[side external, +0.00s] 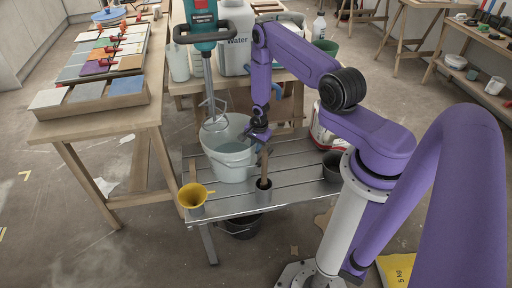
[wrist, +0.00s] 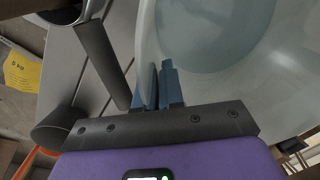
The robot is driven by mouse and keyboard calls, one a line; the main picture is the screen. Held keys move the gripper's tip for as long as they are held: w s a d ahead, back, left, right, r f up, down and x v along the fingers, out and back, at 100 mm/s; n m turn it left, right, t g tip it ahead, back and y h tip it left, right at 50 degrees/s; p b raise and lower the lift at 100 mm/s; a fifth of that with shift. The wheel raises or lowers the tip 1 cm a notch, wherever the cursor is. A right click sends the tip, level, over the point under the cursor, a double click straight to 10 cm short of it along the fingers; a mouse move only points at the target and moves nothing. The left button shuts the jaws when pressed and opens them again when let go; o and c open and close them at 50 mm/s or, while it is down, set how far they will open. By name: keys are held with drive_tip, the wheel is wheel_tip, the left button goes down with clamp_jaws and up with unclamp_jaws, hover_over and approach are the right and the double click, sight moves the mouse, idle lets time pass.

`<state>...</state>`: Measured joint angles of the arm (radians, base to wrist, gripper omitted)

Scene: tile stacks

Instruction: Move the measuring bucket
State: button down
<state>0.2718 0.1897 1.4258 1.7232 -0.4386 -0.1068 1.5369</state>
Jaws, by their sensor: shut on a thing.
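The measuring bucket (side external: 230,168) is a translucent whitish bucket standing upright on the slatted grey bench, with a pale bluish inside. It fills the upper right of the wrist view (wrist: 285,95). My gripper (side external: 258,135) is at the bucket's right rim in the side view. In the wrist view its blue fingers (wrist: 158,85) are close together at the rim, shut on the bucket's wall. The exact contact is partly hidden by the fingers.
A teal mixer (side external: 203,45) hangs with its whisk (side external: 214,115) at the bucket's back left. A pot with a wooden-handled tool (side external: 263,190) stands close in front; a yellow funnel (side external: 191,196) is front left. A dark pot (side external: 332,168) and a white-red bag (side external: 325,135) stand right.

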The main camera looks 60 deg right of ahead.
drive_tip(key=shift+a, duration=0.1)
drive_tip(key=shift+w+a, duration=1.95)
drive_tip(key=shift+a, duration=0.15)
drive_tip(key=c, duration=1.2)
unclamp_jaws()
drive_tip(key=shift+o, duration=0.2)
wheel_tip(320, 180, up, 8)
drive_tip(key=s+d, duration=0.1)
drive_tip(key=shift+s, duration=0.2)
